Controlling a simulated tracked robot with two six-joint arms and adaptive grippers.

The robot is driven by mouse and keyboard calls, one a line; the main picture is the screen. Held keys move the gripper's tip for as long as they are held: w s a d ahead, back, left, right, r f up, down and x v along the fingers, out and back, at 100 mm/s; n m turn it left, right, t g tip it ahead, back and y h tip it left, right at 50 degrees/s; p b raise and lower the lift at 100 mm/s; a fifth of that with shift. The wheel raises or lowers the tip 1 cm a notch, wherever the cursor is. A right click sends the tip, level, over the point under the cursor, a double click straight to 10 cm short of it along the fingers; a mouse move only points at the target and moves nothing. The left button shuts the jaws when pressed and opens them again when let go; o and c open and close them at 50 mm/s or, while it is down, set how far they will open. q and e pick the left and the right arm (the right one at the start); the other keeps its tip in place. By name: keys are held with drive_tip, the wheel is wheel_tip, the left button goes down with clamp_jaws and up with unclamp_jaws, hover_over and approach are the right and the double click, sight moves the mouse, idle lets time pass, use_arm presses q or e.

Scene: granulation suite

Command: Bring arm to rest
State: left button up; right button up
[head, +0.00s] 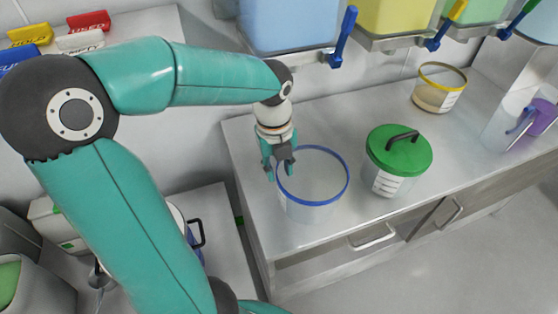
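My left arm comes in from the left and reaches over the steel bench. My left gripper (279,172) points down at the left rim of a clear tub with a blue rim (313,203). Its fingers look spread apart, with a gap between them. I cannot tell whether a finger touches the rim. The tub stands upright on the bench and looks empty. My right gripper is not in view.
On the bench (340,125) stand a green-lidded tub (398,160) and a yellow-rimmed tub (438,88). Blue, yellow and green hoppers with valve handles (343,37) hang above the back. Coloured signs (88,20) are at upper left. Floor is clear at lower right.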

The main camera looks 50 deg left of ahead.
use_arm(q)
drive_tip(key=shift+r, duration=0.85)
